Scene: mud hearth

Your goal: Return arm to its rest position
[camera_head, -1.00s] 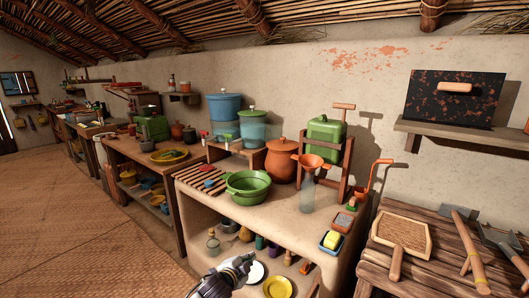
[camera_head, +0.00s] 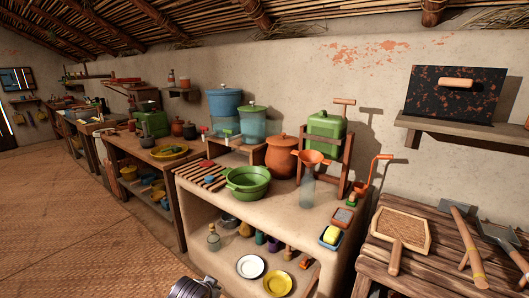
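A ribbed grey and dark piece of my arm (camera_head: 194,289) shows at the bottom edge in the head view, left of the middle. It is in front of the low shelf of the clay counter. It looks like the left arm's wrist end, but most of it is cut off by the frame. No fingertips of my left gripper show. My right arm and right gripper are out of the picture. Nothing held can be seen.
The clay counter (camera_head: 240,213) carries a green basin (camera_head: 248,184), a clay pot (camera_head: 281,157) and a glass bottle (camera_head: 307,190). A white plate (camera_head: 250,266) and a yellow plate (camera_head: 278,284) lie on its lower shelf. A wooden table stands right. The mat floor (camera_head: 75,220) is clear.

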